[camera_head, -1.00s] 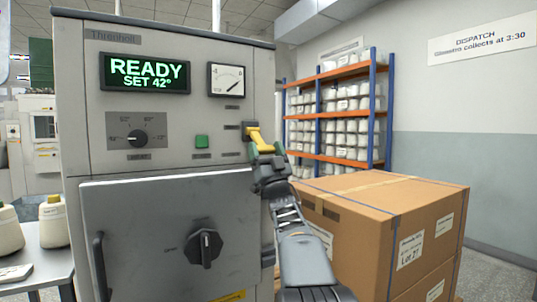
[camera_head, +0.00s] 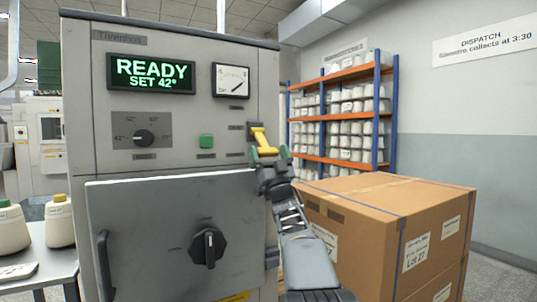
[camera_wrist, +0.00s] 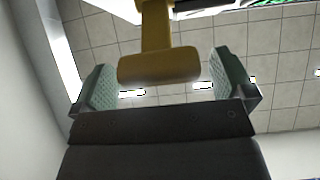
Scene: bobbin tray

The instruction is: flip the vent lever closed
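The vent lever is a yellow handle (camera_head: 261,138) at the right edge of the grey machine's front panel. It slants down and to the right from its mount. In the wrist view its yellow grip (camera_wrist: 160,65) hangs between my two fingers, with a gap on either side. My gripper (camera_head: 268,153) is just below the lever's lower end, pointing up at it. In the wrist view my gripper (camera_wrist: 160,85) is open, its green pads apart and not touching the handle.
The machine (camera_head: 180,132) has a lit display (camera_head: 151,74) reading READY, SET 42°, a gauge, a green button and a dial. Its lower door (camera_head: 150,240) has a black knob. Cardboard boxes (camera_head: 400,215) stand close on the right of my arm. Shelves (camera_head: 340,115) stand behind.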

